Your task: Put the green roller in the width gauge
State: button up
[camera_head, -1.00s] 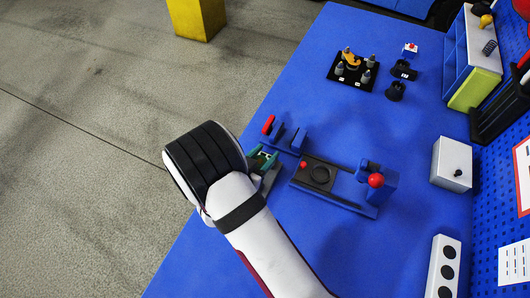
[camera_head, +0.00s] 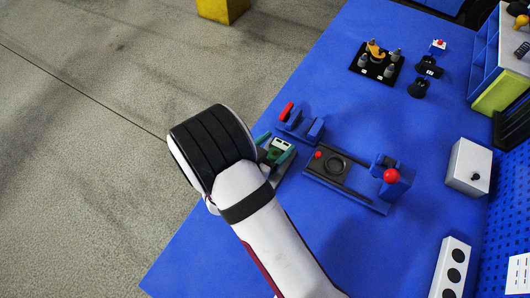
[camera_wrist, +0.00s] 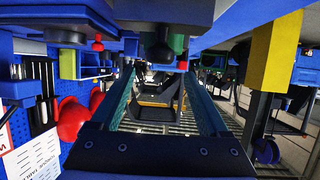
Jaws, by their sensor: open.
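My gripper (camera_head: 278,150) is open, with teal fingers, low over the near left part of the bench. In the wrist view its fingers (camera_wrist: 162,90) are spread with nothing held between them. I cannot identify the green roller for sure; a small green patch (camera_wrist: 178,42) behind a dark knob in the wrist view may be it. I cannot tell which fixture is the width gauge. A blue fixture with a red handle (camera_head: 300,126) stands just beyond my gripper. A blue and black fixture with red knobs (camera_head: 350,178) lies to its right. My wrist hides part of the bench.
A black plate with several grey pegs (camera_head: 376,64) sits at the back, beside small black blocks (camera_head: 428,68). A grey box (camera_head: 468,166) and a white panel with black discs (camera_head: 453,268) are at the right. The blue bench (camera_head: 330,70) has clear room between fixtures.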

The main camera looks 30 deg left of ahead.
jog(key=d+v, duration=0.1)
jog(key=v, duration=0.9)
notch_tip(320, 180, up, 5)
jog(key=m+g+y, duration=0.3)
jog(key=g+y, duration=0.1)
jog(key=g, duration=0.2)
send_over(271, 158)
jog(key=d+r+g+y, duration=0.2)
jog(key=d+r, duration=0.1)
jog(key=r, duration=0.1)
jog(key=s+d+r+m+g+h, duration=0.1)
jog(key=s+d+r+g, duration=0.1)
jog(key=s+d, duration=0.7)
jog(key=s+d+r+g+h, duration=0.2)
jog(key=s+d+g, duration=0.1)
jog(key=s+d, duration=0.6)
jog(key=d, duration=0.4)
jog(key=shift+s+m+g, duration=0.2)
jog(key=shift+m+g, duration=0.2)
